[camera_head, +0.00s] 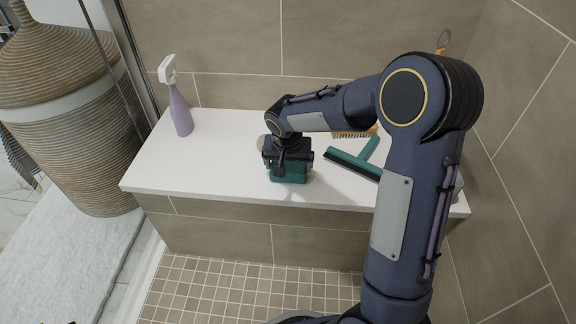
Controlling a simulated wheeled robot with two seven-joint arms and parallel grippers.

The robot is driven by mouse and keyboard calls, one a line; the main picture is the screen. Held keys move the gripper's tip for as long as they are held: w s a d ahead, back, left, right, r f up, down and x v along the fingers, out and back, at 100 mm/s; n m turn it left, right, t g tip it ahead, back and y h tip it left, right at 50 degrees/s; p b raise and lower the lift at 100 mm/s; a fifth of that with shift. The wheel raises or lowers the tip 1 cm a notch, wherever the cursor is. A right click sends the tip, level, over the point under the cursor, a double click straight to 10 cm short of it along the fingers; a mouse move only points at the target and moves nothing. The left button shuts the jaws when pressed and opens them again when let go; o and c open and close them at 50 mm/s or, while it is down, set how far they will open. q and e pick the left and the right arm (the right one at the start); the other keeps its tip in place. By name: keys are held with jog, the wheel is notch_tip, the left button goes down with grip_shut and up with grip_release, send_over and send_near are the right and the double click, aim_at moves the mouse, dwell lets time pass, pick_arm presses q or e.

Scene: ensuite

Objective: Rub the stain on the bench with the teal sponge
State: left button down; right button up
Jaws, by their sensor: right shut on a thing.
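The teal sponge (289,176) is on the white bench (220,160), near the middle of its top. My right gripper (288,160) points down from above and is shut on the sponge, which shows below the jaws at the bench surface. I cannot tell how firmly it touches the bench. A small greyish-beige patch (262,143) shows just left of the gripper, partly hidden by it; it may be the stain. My left gripper is not in view.
A lilac spray bottle (180,110) stands at the bench's left end. A teal squeegee (355,160) and a brush with pale bristles (355,133) lie right of the gripper, partly behind my right arm. A large woven basket (65,100) stands left. Tiled walls close the back and right.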

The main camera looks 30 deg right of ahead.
jog(key=shift+w+d+f+p, duration=0.1)
jog(key=shift+w+d+p, duration=0.15)
jog(key=shift+w+d, duration=0.35)
jog(key=shift+w+d+f+p, duration=0.1)
jog(key=shift+w+d+p, duration=0.2)
jog(key=shift+w, duration=0.55)
jog(key=shift+w+d+r+p, duration=0.1)
jog(key=shift+w+d+p, duration=0.35)
jog(key=shift+w, duration=0.3)
jog(key=shift+w+d+p, duration=0.35)
jog(key=shift+w+d, duration=0.2)
jog(key=shift+w, duration=0.2)
jog(key=shift+w+d+r+p, duration=0.1)
jog(key=shift+w+d+p, duration=0.3)
jog(key=shift+w, duration=0.25)
jog(key=shift+w+d+r+p, duration=0.1)
jog(key=shift+w+d+p, duration=0.3)
jog(key=shift+w, duration=0.25)
jog(key=shift+w+d+f, duration=0.1)
jog(key=shift+w+d, duration=0.05)
jog(key=shift+w, duration=0.15)
notch_tip(320, 180, up, 6)
jog(key=p, duration=0.4)
jog(key=shift+p, duration=0.4)
notch_tip(320, 180, up, 3)
jog(key=shift+r+p, duration=0.1)
jog(key=shift+p, duration=1.1)
